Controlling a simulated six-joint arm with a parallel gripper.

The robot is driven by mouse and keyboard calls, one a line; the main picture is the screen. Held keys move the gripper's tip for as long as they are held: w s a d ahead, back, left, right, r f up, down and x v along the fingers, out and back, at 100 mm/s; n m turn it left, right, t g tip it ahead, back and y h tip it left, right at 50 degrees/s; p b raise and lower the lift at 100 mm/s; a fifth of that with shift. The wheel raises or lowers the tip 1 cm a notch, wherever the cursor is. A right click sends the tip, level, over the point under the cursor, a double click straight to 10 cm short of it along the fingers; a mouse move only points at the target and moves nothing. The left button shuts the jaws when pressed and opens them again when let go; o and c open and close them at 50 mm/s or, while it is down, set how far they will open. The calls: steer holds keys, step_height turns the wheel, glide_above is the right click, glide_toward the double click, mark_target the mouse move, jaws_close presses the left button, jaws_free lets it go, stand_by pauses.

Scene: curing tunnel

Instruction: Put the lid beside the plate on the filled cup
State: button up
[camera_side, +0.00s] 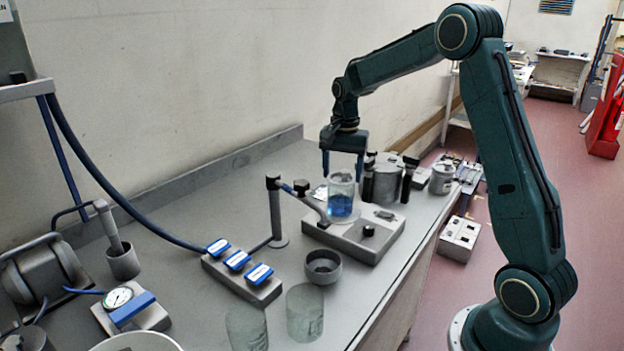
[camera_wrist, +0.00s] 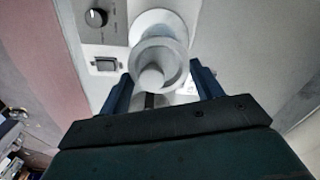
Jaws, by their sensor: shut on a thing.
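The filled cup (camera_side: 341,204) is clear glass with blue liquid in its lower half. It stands upright on the grey hot plate (camera_side: 388,240). My gripper (camera_side: 343,176) points straight down right above the cup, with its fingertips around the height of the rim. In the wrist view a pale grey round lid (camera_wrist: 174,56) with a knob in its middle sits between the two fingers of my gripper (camera_wrist: 162,80). The jaws are shut on it. In the side view the lid is hard to make out, and I cannot tell whether it touches the cup's rim.
Two empty glasses (camera_side: 305,312) and a small grey bowl (camera_side: 323,267) stand in front. A clamp stand (camera_side: 275,212) is close on the left. A grey pot (camera_side: 386,182) and dark bottles stand close on the right. A block with blue switches (camera_side: 240,277) lies at the front left.

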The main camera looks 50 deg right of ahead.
steer(key=shift+f, duration=0.25)
stand_by(0.6)
steer(key=o, duration=1.2)
steer(key=shift+o, duration=0.2)
steer(key=shift+r, duration=0.1)
steer(key=shift+r, duration=3.4)
